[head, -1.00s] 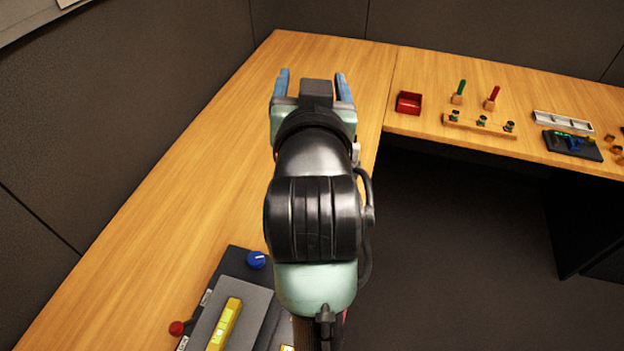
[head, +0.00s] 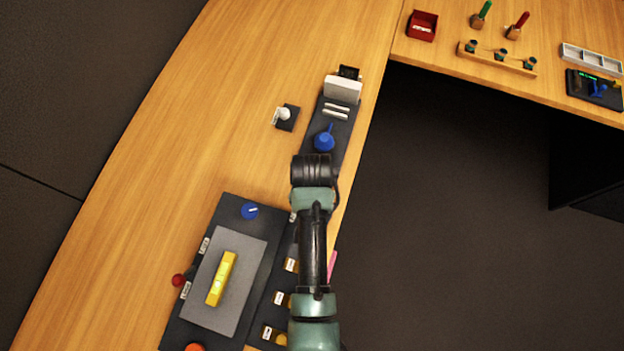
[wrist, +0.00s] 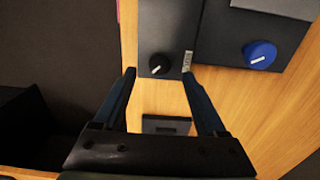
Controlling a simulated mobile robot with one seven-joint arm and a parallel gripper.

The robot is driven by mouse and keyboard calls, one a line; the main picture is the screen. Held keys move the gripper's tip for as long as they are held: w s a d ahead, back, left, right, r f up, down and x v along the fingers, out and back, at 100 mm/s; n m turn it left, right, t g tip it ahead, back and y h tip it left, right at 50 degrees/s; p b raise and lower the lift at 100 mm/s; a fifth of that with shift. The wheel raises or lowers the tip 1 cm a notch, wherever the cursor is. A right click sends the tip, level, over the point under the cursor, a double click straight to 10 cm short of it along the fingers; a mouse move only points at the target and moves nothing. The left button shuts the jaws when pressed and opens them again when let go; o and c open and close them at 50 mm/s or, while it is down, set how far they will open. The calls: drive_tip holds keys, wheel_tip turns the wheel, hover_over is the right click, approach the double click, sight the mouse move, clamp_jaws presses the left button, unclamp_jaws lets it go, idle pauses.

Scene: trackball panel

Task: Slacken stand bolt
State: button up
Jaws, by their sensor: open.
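I cannot tell for sure which part is the stand bolt. In the head view, a blue round piece with a thin lever (head: 324,141) sits on a narrow dark base (head: 345,135), just beyond my arm. A small dark plate with a white fitting (head: 284,115) lies to its left. My gripper is hidden in the head view. In the wrist view my gripper (wrist: 158,74) is open and empty, its blue fingers apart. A black knob with a white pointer (wrist: 159,65) appears between and just beyond the fingertips; its distance is unclear.
White bars and a white block (head: 342,88) are on the narrow base. A red bin (head: 422,25) stands farther back. Bare wood lies left.

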drive_tip(key=shift+w+f, duration=0.15)
drive_tip(key=shift+f, duration=2.2)
clamp_jaws()
